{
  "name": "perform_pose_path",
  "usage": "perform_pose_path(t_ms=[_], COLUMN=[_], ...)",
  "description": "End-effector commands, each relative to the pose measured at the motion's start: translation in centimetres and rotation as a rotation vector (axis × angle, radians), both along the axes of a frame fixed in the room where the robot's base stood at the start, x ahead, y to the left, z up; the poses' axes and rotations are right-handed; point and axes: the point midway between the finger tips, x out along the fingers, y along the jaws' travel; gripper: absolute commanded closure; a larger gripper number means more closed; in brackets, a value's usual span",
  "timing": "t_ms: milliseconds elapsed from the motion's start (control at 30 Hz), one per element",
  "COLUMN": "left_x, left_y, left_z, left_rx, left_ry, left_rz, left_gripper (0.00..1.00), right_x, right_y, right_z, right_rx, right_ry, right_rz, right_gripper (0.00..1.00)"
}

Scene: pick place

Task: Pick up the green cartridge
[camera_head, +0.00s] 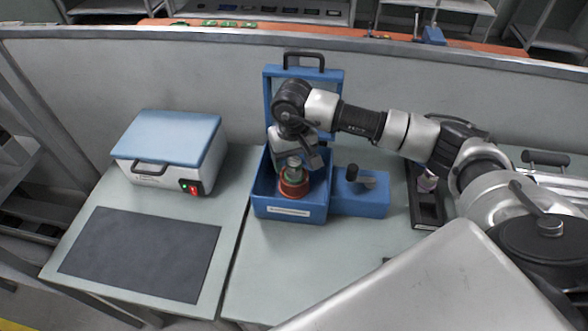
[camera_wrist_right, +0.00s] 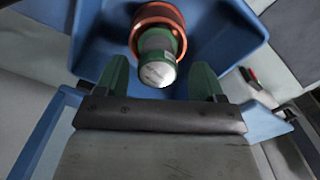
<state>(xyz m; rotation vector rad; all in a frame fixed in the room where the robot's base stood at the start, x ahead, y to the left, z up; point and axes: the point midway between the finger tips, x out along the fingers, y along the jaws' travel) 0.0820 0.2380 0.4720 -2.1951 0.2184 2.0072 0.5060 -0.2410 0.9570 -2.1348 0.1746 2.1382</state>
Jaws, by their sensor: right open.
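The green cartridge (camera_wrist_right: 157,58) has a pale end face and stands in an orange-brown ring (camera_wrist_right: 177,22) inside the open blue box (camera_wrist_right: 232,30). In the head view, the cartridge (camera_head: 293,166) and ring (camera_head: 293,188) show inside the blue box (camera_head: 290,211). My right gripper (camera_wrist_right: 162,78) is open, its green fingers on either side of the cartridge's near end in the wrist view. No contact is visible. In the head view, my right gripper (camera_head: 303,160) is over the box and partly hidden by the wrist. My left gripper is not in view.
A white device with a blue lid (camera_head: 172,135) and a dark mat (camera_head: 140,253) are on the left table. A blue block with a black knob (camera_head: 362,193) adjoins the box. A black tray (camera_head: 426,208) lies right. The box's raised lid (camera_head: 328,83) stands behind my arm.

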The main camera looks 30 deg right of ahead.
Motion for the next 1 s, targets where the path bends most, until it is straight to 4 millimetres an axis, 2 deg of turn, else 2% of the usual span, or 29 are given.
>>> perform_pose_path(t_ms=[67,200,467,567,900,1000], left_x=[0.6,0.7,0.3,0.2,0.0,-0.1], left_y=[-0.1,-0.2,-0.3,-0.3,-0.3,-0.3], left_z=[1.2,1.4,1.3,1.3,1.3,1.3], left_rx=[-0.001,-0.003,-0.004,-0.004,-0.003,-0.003], left_ry=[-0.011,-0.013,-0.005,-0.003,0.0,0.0], left_rz=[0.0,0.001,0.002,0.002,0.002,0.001], left_gripper=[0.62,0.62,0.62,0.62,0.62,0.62], right_x=[-0.3,-0.2,-0.1,-0.1,-0.1,-0.1], right_y=[-0.3,-0.3,-0.2,-0.2,-0.2,-0.2], right_z=[-0.9,-2.7,-3.2,-3.2,-3.1,-3.1], right_rx=[0.0,-0.001,0.0,0.0,0.0,0.0], right_ry=[0.006,0.003,-0.001,0.0,-0.001,-0.002], right_rz=[-0.003,-0.002,0.0,0.0,-0.001,-0.001], right_gripper=[0.31,0.31,0.31,0.44,0.96,0.98])
